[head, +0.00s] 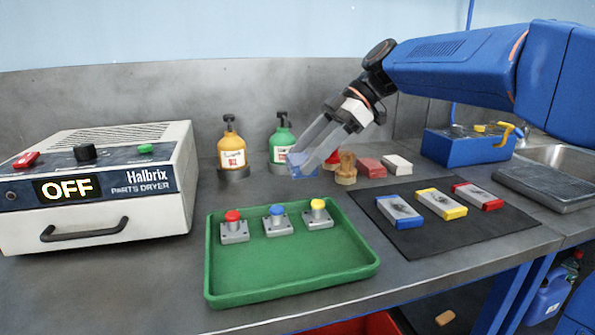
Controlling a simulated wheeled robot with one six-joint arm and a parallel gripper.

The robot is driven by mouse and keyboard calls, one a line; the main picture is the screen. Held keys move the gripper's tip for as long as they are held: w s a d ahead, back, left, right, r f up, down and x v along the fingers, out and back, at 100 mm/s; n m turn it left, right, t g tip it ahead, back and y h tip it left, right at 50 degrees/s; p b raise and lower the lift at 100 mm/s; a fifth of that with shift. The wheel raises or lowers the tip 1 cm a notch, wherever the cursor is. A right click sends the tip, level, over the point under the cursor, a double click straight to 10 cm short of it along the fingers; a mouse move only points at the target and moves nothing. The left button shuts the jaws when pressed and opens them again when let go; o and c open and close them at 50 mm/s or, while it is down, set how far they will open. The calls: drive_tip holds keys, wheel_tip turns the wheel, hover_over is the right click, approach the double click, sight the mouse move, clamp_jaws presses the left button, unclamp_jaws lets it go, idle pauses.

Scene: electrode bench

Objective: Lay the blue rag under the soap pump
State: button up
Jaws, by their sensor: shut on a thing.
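My gripper (302,163) reaches down from the upper right, its two grey fingers shut on the blue rag (300,174). The rag shows as a small blue patch at the fingertips, at or just above the bench; I cannot tell whether it touches the bench. A green pump bottle (281,143) with a dark pump head stands just left of the fingers, in a low grey holder. A yellow-orange pump bottle (232,150) stands further left in a similar holder. Their labels are too small to read surely, so I cannot tell which is the soap pump.
A brush (346,168), a red block (370,167) and a white-topped block (398,165) stand right of the rag. A green tray (290,290) with three button-topped fixtures lies in front. A dark mat (425,240) holds three coloured blocks. The parts dryer (100,185) is left, a blue box (465,146) right.

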drive_tip(key=w+a, duration=0.2)
drive_tip(key=w, duration=0.5)
drive_tip(key=shift+s+f, duration=0.1)
drive_tip(key=shift+f, duration=3.45)
drive_tip(key=shift+f, duration=0.1)
drive_tip(key=o, duration=1.1)
drive_tip(key=v, duration=1.2)
